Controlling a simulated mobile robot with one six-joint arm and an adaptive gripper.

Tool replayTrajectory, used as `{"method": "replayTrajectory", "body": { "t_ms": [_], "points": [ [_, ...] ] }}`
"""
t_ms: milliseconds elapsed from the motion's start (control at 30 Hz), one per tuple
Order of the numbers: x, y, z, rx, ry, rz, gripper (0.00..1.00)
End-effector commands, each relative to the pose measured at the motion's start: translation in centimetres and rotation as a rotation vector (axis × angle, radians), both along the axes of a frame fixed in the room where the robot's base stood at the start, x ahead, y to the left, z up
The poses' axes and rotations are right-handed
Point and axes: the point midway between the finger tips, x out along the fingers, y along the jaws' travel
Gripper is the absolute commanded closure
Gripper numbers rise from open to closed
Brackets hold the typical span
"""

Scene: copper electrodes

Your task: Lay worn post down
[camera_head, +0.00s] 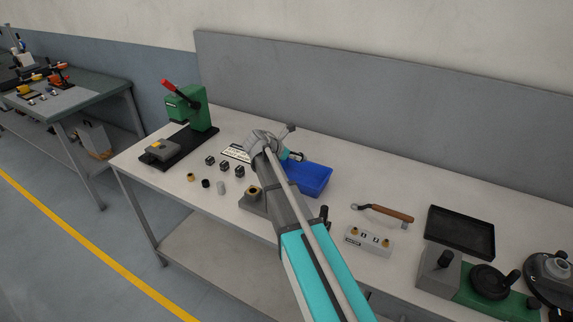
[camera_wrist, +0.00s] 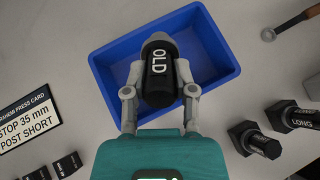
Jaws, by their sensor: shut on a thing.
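The worn post (camera_wrist: 158,75), a dark cylinder marked OLD with a grey rounded end, is between the fingers of my gripper (camera_wrist: 160,88) in the wrist view. The gripper is shut on it. Behind the post in that view is a blue bin (camera_wrist: 108,68), whose visible floor looks empty; the post overlaps the bin's inside. The post's height above the bin floor is hard to tell. In the head view the bin (camera_head: 318,182) stands on the bench beside my arm, and my arm hides the post and part of the bin.
A printed press card (camera_wrist: 26,122) lies left of the bin in the wrist view. Dark pieces (camera_wrist: 258,140), one marked LONG, stand at right. In the head view, a green press (camera_head: 187,107) stands left, a wooden-handled tool (camera_head: 388,212) and black tray (camera_head: 460,232) right.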

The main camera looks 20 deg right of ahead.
Motion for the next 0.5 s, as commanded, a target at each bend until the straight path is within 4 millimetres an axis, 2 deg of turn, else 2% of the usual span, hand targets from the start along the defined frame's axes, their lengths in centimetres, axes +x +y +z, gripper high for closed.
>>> {"method": "replayTrajectory", "body": {
  "t_ms": [200,500],
  "points": [
    [0.19,-0.68,-0.01,-0.046,-0.017,-0.009,1.0],
    [0.19,-0.7,0.08,-0.048,-0.017,-0.009,1.0]
  ]
}}
